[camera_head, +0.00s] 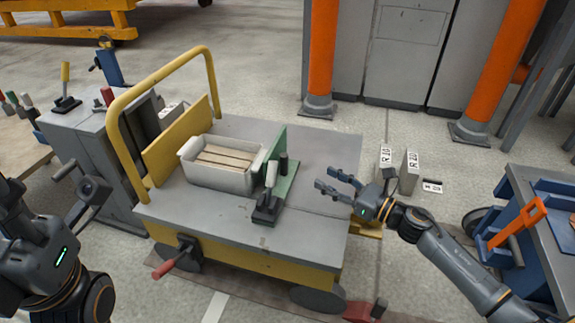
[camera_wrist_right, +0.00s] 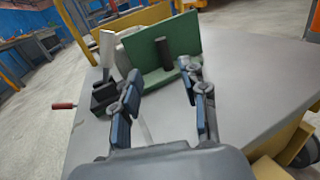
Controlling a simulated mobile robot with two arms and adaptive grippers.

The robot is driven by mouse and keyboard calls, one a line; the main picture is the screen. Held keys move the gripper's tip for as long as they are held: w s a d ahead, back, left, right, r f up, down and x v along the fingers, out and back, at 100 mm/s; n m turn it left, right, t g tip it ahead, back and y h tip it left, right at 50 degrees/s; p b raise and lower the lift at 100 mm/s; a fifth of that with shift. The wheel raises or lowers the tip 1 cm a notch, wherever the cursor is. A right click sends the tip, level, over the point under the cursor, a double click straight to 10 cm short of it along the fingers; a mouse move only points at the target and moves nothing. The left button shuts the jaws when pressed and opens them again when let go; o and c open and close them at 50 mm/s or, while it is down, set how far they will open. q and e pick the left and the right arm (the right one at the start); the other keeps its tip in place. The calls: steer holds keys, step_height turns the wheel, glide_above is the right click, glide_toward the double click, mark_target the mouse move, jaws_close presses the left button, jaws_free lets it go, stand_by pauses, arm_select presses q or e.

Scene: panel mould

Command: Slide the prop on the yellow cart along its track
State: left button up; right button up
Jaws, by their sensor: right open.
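The yellow cart (camera_head: 235,258) has a grey top and stands in the middle of the head view. A green upright plate with a black knob, seemingly the prop (camera_head: 293,174), stands on the top; it also shows in the right wrist view (camera_wrist_right: 185,42). A black clamp with a pale handle (camera_head: 267,208) is beside it. I cannot make out the track clearly. My right gripper (camera_head: 328,182) is open and empty, to the right of the prop and apart from it. In the wrist view its fingers frame the black knob. My left gripper (camera_head: 62,240) is at the lower left, its fingers unclear.
A pale bin (camera_head: 220,179) with boards inside sits on the cart, left of the prop. The yellow push rail (camera_head: 120,150) rises at the cart's left end. A grey cabinet (camera_head: 95,150) stands beside it. The cart top right of the prop is bare. A blue bench (camera_head: 535,225) is at right.

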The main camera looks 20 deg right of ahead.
mark_target(287, 158)
steer(key=b+x, duration=0.2)
steer(key=x, duration=1.1)
steer(key=shift+d+b, duration=0.1)
steer(key=shift+b, duration=0.25)
jaws_close()
